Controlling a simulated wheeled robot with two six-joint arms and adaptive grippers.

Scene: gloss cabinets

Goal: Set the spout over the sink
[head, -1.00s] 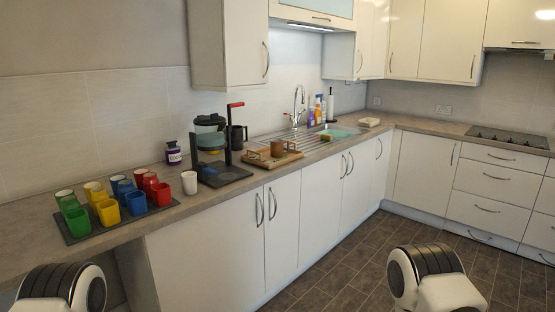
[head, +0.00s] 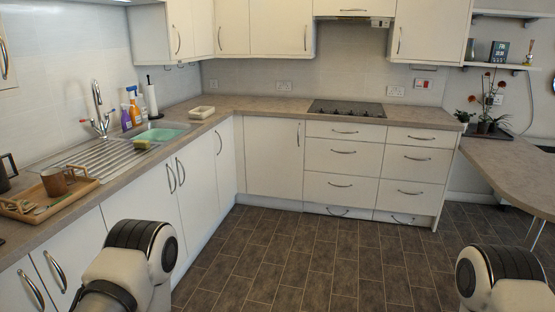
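The chrome tap with its tall spout (head: 98,93) stands behind the sink on the left counter, against the tiled wall. The sink (head: 163,131) has a steel rim, a green-tinted bowl and a ribbed drainer (head: 97,158) to its near left. The spout rises beside the drainer and the bowl; from this view I cannot tell exactly what its outlet is over. Parts of my two arms show at the bottom left and bottom right, well away from the tap. Neither gripper's fingers are in view.
A yellow sponge (head: 141,145) lies at the sink's near edge. Purple (head: 126,118) and orange (head: 134,106) bottles and a paper towel holder (head: 151,97) stand behind it. A wooden tray (head: 40,201) with a brown mug (head: 54,181) is nearer. The tiled floor (head: 280,252) ahead is clear.

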